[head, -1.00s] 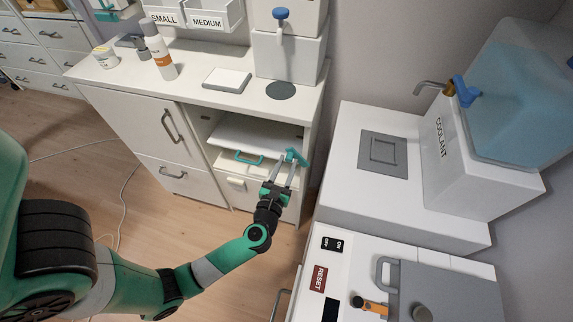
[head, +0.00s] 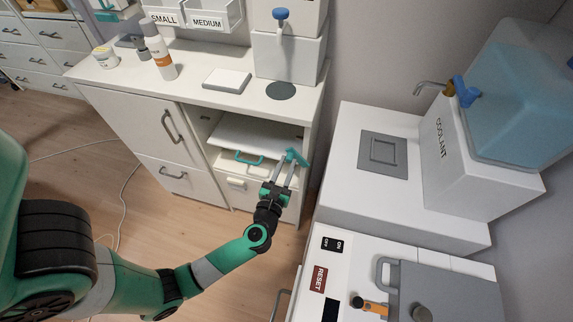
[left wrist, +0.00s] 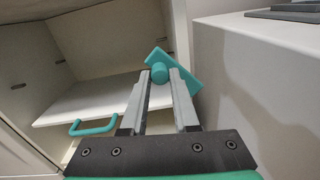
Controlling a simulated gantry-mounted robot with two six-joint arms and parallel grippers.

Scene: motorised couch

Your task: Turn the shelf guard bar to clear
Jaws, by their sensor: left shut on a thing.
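The teal guard bar (head: 297,157) sits at the right side of the cabinet's open shelf bay. In the left wrist view the bar (left wrist: 183,75) is a flat, tilted piece with a round teal knob (left wrist: 159,73) on its face. My left gripper (head: 282,164) reaches up to it from below. In the left wrist view the gripper's fingertips (left wrist: 160,72) are shut on the knob, one on each side. The shelf (head: 240,137) is a white board behind, with a teal handle (head: 248,158) at its front. My right gripper is not in view.
The white cabinet top (head: 190,90) holds bottles, a white block (head: 227,79) and a dispenser (head: 288,55). A white machine with a coolant tank (head: 520,95) stands close on the right. Wooden floor (head: 150,225) lies open in front of the cabinet.

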